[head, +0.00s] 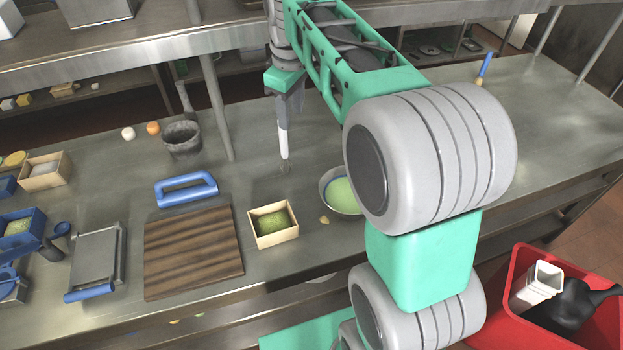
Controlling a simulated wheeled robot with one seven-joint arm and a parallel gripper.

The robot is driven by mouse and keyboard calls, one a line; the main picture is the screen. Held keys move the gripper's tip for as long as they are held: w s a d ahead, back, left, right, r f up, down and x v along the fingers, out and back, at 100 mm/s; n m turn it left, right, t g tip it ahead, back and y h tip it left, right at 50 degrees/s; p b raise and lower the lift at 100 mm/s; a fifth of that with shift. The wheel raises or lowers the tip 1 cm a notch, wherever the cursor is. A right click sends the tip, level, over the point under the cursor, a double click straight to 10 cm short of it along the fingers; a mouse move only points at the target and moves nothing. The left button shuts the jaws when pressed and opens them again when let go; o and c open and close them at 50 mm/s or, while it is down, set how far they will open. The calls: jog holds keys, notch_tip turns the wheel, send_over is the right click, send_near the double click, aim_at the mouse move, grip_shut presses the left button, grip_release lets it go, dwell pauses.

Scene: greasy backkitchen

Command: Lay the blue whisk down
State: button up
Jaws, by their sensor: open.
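A slim blue-handled tool (485,66), which may be the blue whisk, is at the far right of the steel counter. Its blue handle points up and its small pale end is at the bottom; it looks upright or slightly tilted, and its wires cannot be made out. My gripper (284,168) points down over the middle of the counter, well left of that tool. It is open, seen edge-on, with nothing visible between its fingers.
Near my gripper are a wooden box of green stuff (255,236), a bowl of green liquid (326,183) and a dark pot (182,150). A blue-handled tool (186,203) lies behind the cutting board (192,268). Shelf posts (214,105) rise behind. The right counter is mostly clear.

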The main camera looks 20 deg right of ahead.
jog(key=s+f+m+t, duration=0.1)
jog(key=s+f+m, duration=0.3)
jog(key=s, duration=0.5)
jog(key=s+f+m+t, duration=0.1)
jog(key=s+f+m, duration=0.3)
jog(key=s, duration=0.6)
jog(key=shift+f, duration=0.8)
jog(key=shift+s+a, duration=0.1)
jog(key=shift+s, duration=0.05)
